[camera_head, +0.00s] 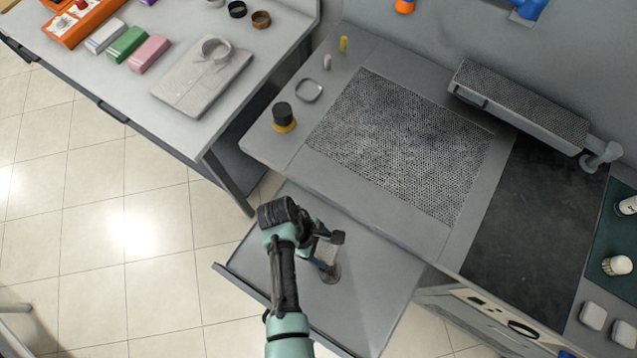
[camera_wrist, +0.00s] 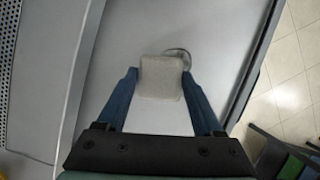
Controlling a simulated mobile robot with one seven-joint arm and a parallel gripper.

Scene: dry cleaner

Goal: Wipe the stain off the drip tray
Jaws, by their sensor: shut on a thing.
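The drip tray (camera_head: 372,292) is a flat grey shelf that sticks out below the perforated board; it fills much of the wrist view (camera_wrist: 120,45). My gripper (camera_head: 327,250) is over the tray's left part. In the wrist view my gripper (camera_wrist: 160,76) has its two blue fingers shut on a beige-grey cloth or pad (camera_wrist: 161,80), held between the fingertips. In the wrist view part of the stain (camera_wrist: 181,52) curves out beyond the pad, which hides the rest. I cannot tell whether the pad touches the tray.
The perforated board (camera_head: 400,143) lies above the tray, with a black-and-yellow pot (camera_head: 284,117) and small dish (camera_head: 309,90) beside it. A table with a folded shirt (camera_head: 204,76) stands at upper left. Tiled floor (camera_head: 130,235) is clear at left.

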